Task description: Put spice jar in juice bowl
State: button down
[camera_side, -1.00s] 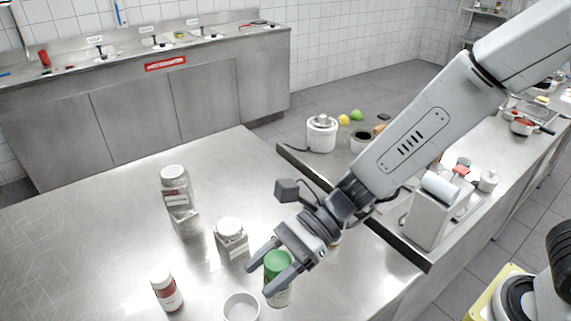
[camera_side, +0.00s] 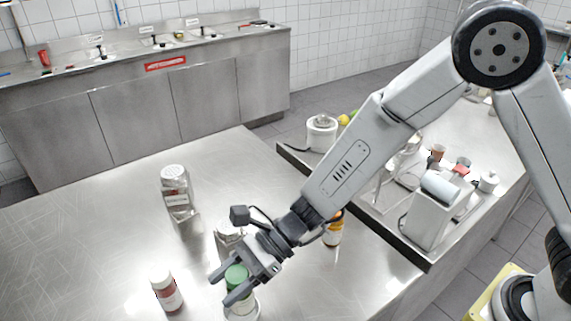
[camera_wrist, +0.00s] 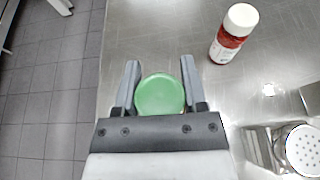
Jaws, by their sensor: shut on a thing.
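The spice jar with the green lid (camera_side: 237,277) is held upright between the two fingers of my gripper (camera_side: 224,289). In the wrist view its round green lid (camera_wrist: 160,94) sits between the fingers (camera_wrist: 159,66), which hide its lower body. The white juice bowl (camera_side: 256,312) is low in the side view, directly below the jar and partly covered by it and my gripper. I cannot tell whether the jar's base is above the rim or inside the bowl. The bowl is hidden in the wrist view.
A white-capped red bottle (camera_side: 166,290) stands left of the bowl; the wrist view shows it too (camera_wrist: 233,33). Another jar (camera_side: 228,234) is partly behind my gripper. A dark-labelled bottle (camera_side: 333,232) stands to the right. The left tabletop is clear.

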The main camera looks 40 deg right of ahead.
jog(key=shift+w+a+f, duration=0.2)
jog(key=shift+f, duration=1.6)
jog(key=shift+f, duration=0.15)
jog(key=shift+c, duration=0.7)
grip_release()
jog(key=shift+d+r, duration=0.2)
jog(key=v, duration=1.1)
jog(key=shift+d, duration=0.35)
